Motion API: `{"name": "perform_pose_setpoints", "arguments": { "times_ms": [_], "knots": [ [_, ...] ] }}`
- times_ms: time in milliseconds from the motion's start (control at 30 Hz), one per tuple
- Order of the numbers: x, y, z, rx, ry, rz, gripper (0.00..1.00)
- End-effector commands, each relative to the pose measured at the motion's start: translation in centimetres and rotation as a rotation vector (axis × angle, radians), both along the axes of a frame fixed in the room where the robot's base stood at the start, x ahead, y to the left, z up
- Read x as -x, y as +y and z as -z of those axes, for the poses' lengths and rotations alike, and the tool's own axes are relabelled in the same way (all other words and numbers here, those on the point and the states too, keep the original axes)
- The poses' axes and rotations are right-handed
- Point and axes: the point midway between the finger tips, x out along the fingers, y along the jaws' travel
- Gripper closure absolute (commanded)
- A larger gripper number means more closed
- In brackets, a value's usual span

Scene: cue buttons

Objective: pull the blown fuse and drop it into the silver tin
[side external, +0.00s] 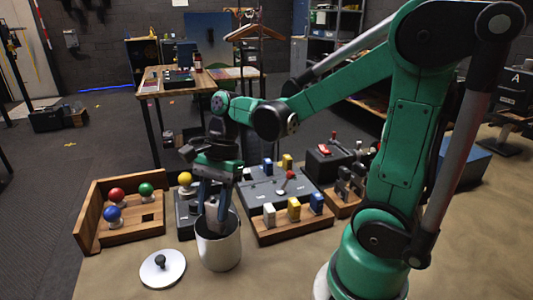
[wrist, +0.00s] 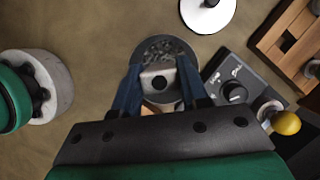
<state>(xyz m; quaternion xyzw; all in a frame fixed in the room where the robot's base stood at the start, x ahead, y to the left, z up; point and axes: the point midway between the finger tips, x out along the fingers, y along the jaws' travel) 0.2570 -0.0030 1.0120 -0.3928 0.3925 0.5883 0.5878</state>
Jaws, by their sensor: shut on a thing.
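The silver tin (side external: 219,253) stands open on the table in front of my arm. In the wrist view its dark round mouth (wrist: 165,46) lies just beyond my fingers, with grey grainy matter inside. My gripper (side external: 212,207) points down at the tin's mouth. In the wrist view my gripper (wrist: 161,86) is shut on a pale grey-white fuse (wrist: 158,76) with a dark round spot. The fuse (side external: 212,214) is at the tin's rim level in the side view; its lower end is hidden, so I cannot tell how deep it is.
A white lid (side external: 162,270) with a black knob lies left of the tin. A wooden rack (side external: 292,228) holds white, yellow and blue fuses at the right. Behind it is a dark panel (side external: 262,190) with a red-tipped lever. A wooden box (side external: 133,222) with coloured balls stands left.

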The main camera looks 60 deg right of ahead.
Motion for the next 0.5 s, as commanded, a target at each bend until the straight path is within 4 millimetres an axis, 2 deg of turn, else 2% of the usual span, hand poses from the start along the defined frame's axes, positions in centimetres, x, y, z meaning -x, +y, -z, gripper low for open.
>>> {"name": "perform_pose_setpoints", "arguments": {
  "times_ms": [167,200,300,500],
  "knots": [
    [0.00,0.00,0.00,0.000,0.000,0.000,1.00],
    [0.00,0.00,-0.01,0.000,0.000,0.000,0.50],
    [0.00,0.00,-0.01,0.000,0.000,0.000,0.25],
    [0.00,0.01,-0.01,0.000,0.000,0.000,0.25]
  ]
}}
